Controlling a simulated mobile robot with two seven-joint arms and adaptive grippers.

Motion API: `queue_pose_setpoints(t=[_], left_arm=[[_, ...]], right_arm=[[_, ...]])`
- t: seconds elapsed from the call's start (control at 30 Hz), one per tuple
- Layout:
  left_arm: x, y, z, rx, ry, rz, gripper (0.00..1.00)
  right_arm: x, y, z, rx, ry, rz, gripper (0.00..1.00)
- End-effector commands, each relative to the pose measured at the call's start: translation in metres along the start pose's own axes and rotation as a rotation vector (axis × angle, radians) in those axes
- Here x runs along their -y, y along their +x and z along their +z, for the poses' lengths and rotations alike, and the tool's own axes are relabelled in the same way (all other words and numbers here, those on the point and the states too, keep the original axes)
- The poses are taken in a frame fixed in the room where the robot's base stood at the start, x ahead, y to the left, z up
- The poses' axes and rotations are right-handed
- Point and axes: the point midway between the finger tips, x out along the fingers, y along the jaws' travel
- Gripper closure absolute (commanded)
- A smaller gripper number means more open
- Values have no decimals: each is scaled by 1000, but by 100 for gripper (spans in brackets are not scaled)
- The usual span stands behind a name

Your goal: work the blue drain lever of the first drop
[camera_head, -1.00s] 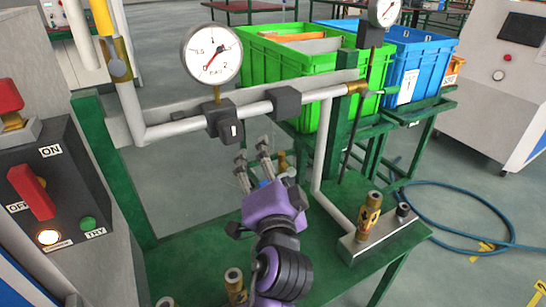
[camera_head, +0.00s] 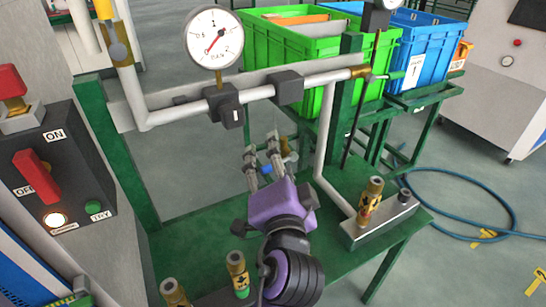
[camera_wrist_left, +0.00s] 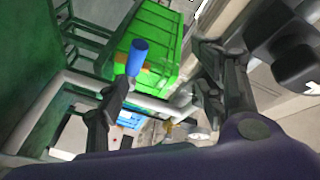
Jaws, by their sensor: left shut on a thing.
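The blue drain lever (camera_wrist_left: 137,57) shows in the left wrist view as a short blue cylinder by the tip of one finger. In the head view only a bit of blue shows beside the fingers, under the pipe, with a brass fitting (camera_head: 284,146) near it. My left gripper (camera_head: 262,150), purple with grey fingers, reaches over the green bench from the bottom centre. It also shows in the left wrist view (camera_wrist_left: 160,95). It is shut on the blue drain lever; its contact is partly hidden. My right gripper is not in view.
A grey pipe (camera_head: 185,116) with a black valve (camera_head: 225,105) and a round gauge (camera_head: 214,37) runs above the fingers. Brass fittings (camera_head: 237,270) stand on the green bench (camera_head: 200,240). A switch panel (camera_head: 65,165) is at left, green (camera_head: 305,75) and blue bins (camera_head: 425,60) behind.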

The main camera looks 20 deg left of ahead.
Motion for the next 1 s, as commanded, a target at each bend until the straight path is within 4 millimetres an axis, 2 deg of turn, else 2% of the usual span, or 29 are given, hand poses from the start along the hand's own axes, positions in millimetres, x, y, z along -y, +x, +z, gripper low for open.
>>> queue_pose_setpoints(t=[0.03,0.1,0.63,1.0], left_arm=[[16,-5,-8,-19,-10,-29,58],[16,-10,-8,-18,-9,-29,68],[16,-44,-6,-6,-3,-19,68],[17,-49,-6,-5,-3,-19,68]], right_arm=[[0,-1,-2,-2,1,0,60],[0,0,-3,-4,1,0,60],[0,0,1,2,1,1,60],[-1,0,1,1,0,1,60]])
